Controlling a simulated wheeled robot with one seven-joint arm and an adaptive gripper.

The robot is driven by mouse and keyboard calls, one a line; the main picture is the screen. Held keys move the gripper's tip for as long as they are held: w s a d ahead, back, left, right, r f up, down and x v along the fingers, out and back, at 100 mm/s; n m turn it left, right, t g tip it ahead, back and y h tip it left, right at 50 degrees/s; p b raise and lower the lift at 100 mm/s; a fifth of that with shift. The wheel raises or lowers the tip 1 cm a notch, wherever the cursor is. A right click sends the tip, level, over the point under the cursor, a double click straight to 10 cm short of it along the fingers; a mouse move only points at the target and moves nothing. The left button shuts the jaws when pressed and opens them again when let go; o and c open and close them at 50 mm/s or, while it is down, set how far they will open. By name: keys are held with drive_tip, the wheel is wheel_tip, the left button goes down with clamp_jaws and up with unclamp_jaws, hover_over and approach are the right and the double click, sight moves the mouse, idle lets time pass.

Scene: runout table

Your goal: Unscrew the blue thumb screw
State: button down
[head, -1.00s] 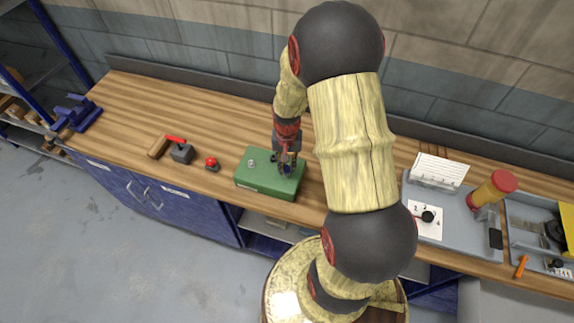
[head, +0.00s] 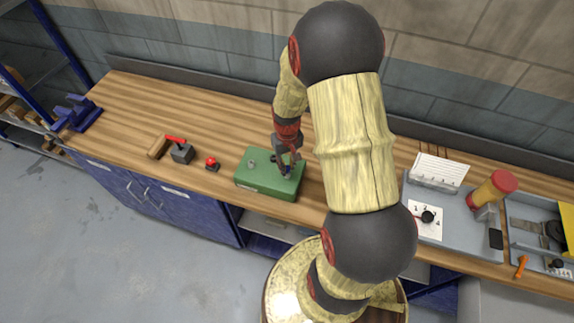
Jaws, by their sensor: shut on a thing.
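The green box (head: 258,183) stands on the wooden bench near its front edge. My gripper (head: 287,168) points down over the right part of the box's top, with its fingers closed on the blue thumb screw (head: 287,173). Only a small bit of blue shows between and below the fingers, so most of the screw is hidden. I cannot tell whether it is still seated in the box or lifted. A small pale round fitting (head: 252,162) sits on the left part of the box's top.
A blue vise (head: 78,113) is at the far left. The bench behind the box is clear.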

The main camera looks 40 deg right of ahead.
sight(287, 168)
drive_tip(key=n, duration=0.4)
drive_tip(key=n, duration=0.2)
drive_tip(key=shift+n, duration=0.4)
drive_tip(key=c, duration=1.9)
unclamp_jaws()
drive_tip(key=shift+o, duration=0.7)
drive_tip(key=shift+r+p, duration=2)
drive_tip(key=shift+r, duration=1.05)
